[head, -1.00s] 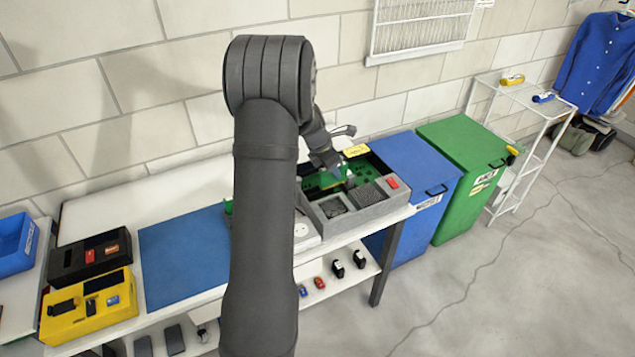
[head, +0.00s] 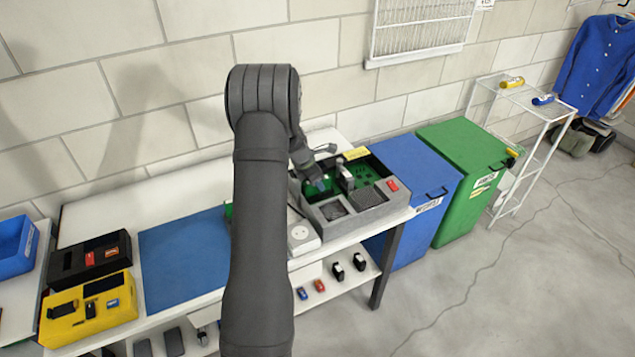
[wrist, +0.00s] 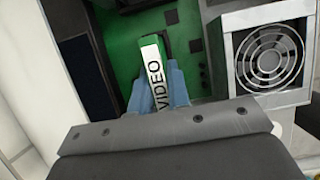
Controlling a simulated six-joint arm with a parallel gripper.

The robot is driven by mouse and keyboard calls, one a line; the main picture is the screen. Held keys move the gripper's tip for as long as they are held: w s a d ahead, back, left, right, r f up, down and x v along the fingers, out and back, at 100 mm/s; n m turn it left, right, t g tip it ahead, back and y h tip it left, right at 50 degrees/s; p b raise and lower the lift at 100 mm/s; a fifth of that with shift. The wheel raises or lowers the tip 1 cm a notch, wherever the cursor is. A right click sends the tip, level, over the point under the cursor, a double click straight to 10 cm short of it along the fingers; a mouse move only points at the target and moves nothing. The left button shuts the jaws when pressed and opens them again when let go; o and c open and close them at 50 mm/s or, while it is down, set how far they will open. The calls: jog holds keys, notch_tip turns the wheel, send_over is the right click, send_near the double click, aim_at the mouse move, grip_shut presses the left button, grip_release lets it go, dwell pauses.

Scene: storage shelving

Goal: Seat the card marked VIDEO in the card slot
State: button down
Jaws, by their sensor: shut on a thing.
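The VIDEO card (wrist: 152,65) has a white top edge with black lettering and is seen almost edge-on in the wrist view. My gripper (wrist: 156,88) is shut on it, with a blue-grey finger on each side. The card stands over the green board (wrist: 117,33) inside the open grey case (head: 328,213). In the head view my gripper (head: 317,183) is down inside the left part of the case. The card slot cannot be made out; the card and fingers cover the board beneath them, so I cannot tell whether the card touches it.
A fan unit (wrist: 268,55) stands right of the card, and a dark block (wrist: 83,72) lies to its left. A blue mat (head: 183,255) lies clear on the bench. Blue and green bins stand right of the bench.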

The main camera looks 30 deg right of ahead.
jog(key=shift+f, duration=0.1)
jog(key=c, duration=1.4)
grip_release()
jog(key=shift+o, duration=0.2)
jog(key=v, duration=1.2)
jog(key=x, duration=1.1)
jog(key=shift+d+f, duration=0.1)
jog(key=shift+f, duration=0.05)
jog(key=shift+d, duration=0.15)
jog(key=shift+r, duration=1.55)
